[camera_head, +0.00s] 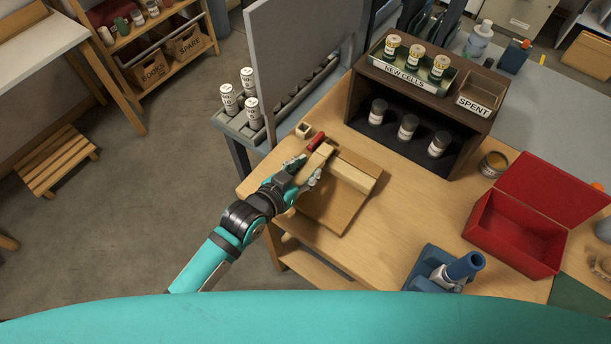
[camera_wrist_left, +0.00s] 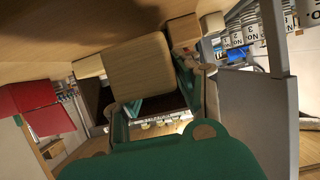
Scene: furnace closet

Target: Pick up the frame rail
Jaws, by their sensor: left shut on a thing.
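A pale wooden piece, which I take for the frame rail (camera_head: 317,159), is at my left gripper (camera_head: 308,170) over the wooden bench. The gripper is shut on it. In the left wrist view the pale wood (camera_wrist_left: 138,68) fills the space between the fingers of my left gripper (camera_wrist_left: 155,100). Beside it on the bench lies a brown board (camera_head: 335,208) with a thicker pale block (camera_head: 355,176) along it. The fingers hide part of the rail, and I cannot tell whether it touches the bench. My right gripper is not in view.
A small red object (camera_head: 316,141) lies just behind the rail. A dark shelf box (camera_head: 458,150) with cells stands at the back, an open red box (camera_head: 515,234) at the right, and a blue device (camera_head: 440,272) in front. A grey panel (camera_head: 300,62) rises behind left.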

